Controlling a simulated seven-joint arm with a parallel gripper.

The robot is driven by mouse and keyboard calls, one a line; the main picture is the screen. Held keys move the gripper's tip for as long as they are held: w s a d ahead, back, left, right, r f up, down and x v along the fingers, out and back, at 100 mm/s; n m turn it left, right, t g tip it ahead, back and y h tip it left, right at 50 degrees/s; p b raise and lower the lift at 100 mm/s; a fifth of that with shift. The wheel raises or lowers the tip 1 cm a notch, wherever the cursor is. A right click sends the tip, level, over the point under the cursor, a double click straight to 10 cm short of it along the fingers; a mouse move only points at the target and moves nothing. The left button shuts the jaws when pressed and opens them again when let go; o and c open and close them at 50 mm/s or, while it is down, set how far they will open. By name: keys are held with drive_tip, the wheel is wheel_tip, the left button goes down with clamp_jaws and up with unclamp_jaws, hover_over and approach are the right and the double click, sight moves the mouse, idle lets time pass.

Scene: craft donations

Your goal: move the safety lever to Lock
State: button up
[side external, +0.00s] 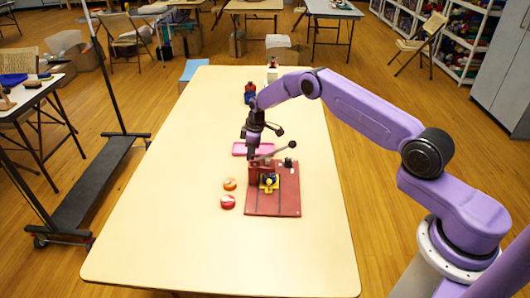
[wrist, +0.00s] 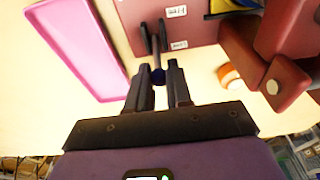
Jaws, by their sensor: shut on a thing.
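The safety lever shows in the wrist view as a dark stem with a round dark-blue knob (wrist: 158,76). My gripper (wrist: 159,83) has its two fingers on either side of this knob and is shut on it. The lever stands at the edge of the dark red board (wrist: 135,14). Two white labels (wrist: 176,11) lie beside it, upside down; one seems to read Free, and the one nearer my gripper is hard to read. In the side view my gripper (side external: 251,157) is low at the board's back left, and the safety lever is hidden there.
A red press (side external: 262,167) with a grey-knobbed handle stands on the board, close to my gripper. A yellow piece (side external: 269,184) sits in front of it. A pink tray (wrist: 75,40) lies beside my gripper. Orange (side external: 229,184) and red (side external: 228,202) round items lie left of the board.

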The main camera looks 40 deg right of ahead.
drive_tip(key=shift+w+a, duration=0.1)
drive_tip(key=shift+a, duration=0.05)
drive_tip(key=o, duration=0.7)
drive_tip(key=shift+r, duration=0.1)
drive_tip(key=shift+r, duration=3.65)
